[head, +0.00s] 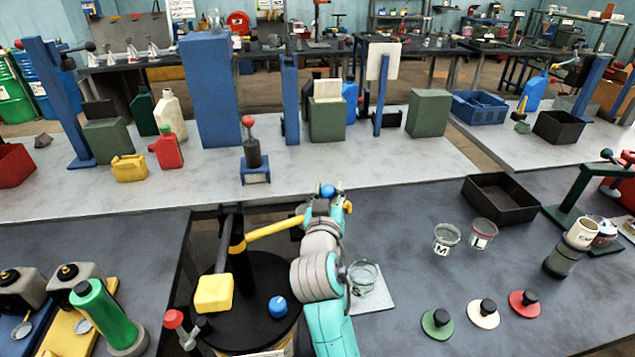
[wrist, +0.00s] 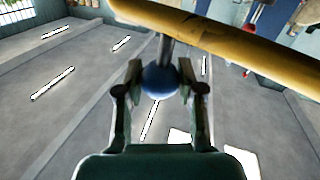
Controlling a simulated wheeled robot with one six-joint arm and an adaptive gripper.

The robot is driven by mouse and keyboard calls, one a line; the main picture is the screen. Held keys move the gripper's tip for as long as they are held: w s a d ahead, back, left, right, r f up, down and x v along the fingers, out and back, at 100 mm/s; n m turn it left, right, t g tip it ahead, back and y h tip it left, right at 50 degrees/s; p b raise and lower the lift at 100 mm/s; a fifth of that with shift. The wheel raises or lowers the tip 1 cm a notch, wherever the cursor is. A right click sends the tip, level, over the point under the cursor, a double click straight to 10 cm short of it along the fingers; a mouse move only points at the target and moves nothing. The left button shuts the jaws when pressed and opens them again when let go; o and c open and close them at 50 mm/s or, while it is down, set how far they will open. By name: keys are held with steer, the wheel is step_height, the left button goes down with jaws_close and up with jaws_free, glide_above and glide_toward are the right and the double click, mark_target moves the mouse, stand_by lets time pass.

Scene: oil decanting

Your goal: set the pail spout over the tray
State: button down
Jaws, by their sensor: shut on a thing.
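My gripper (head: 330,200) is shut on a blue ball knob (head: 327,190). In the wrist view the knob (wrist: 160,82) sits between both fingers, on a short stem below a yellow bar (wrist: 225,38). In the head view the yellow pipe (head: 272,229), which looks like the spout, runs from a black post (head: 238,262) on a round black lid (head: 262,317) towards my gripper. My arm hides part of its right end. A black open tray (head: 500,212) lies farther right on the dark bench, well apart from the pipe. A pail body is mostly hidden.
A glass beaker (head: 362,276) on a pale plate (head: 378,300) stands close right of my arm. Beakers marked M (head: 446,238) and L (head: 483,233) stand before the tray. A yellow block (head: 214,293) and blue cap (head: 277,307) are at the lid.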

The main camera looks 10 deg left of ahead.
steer(key=s+d+m+g+h, duration=0.1)
steer(key=s+m+h, duration=0.1)
steer(key=s+h, duration=0.2)
steer(key=s+d+m+g+h, duration=0.1)
steer(key=s+d+m+h, duration=0.1)
steer(key=s, duration=0.4)
steer(key=shift+s+d+m+h, duration=0.15)
steer(key=shift+d+m+h, duration=0.15)
steer(key=shift+m+h, duration=0.8)
steer(key=shift+f+h, duration=0.1)
steer(key=shift+h, duration=0.2)
steer(key=c, duration=0.7)
jaws_free()
steer(key=shift+s, duration=0.1)
steer(key=shift+n, duration=0.3)
steer(key=shift+v, duration=6)
